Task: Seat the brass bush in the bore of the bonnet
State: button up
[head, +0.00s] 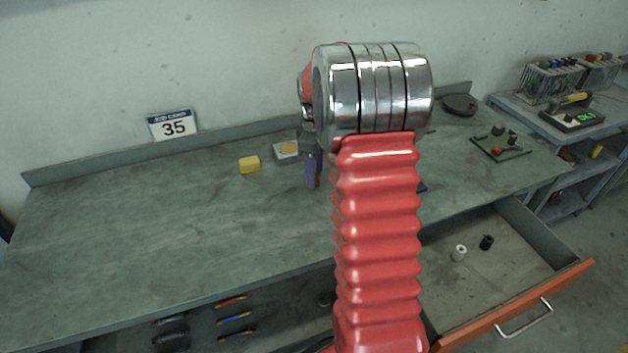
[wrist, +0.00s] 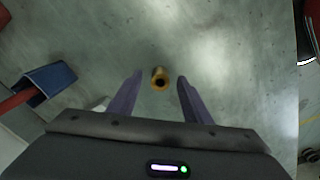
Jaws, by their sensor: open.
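The brass bush (wrist: 160,78) stands on the grey bench top in the wrist view, with its dark round hole facing the camera. My gripper (wrist: 160,76) is open, with one purple finger on each side of the bush and a gap on both sides. In the head view my gripper (head: 312,178) is over the bench, mostly hidden behind my arm. The bush is not visible in that view. I cannot make out the bonnet with certainty in either view.
A yellow block (head: 249,165) and a pale block with a tan round top (head: 287,150) lie on the bench. A green board with small parts (head: 500,147) is at the right. An open drawer (head: 500,262) juts out. A blue, red-handled object (wrist: 50,78) lies left.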

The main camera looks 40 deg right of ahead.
jog(key=shift+c, duration=0.3)
grip_shut()
dwell(0.3)
notch_tip(320, 180, up, 10)
dwell(0.6)
dwell(0.7)
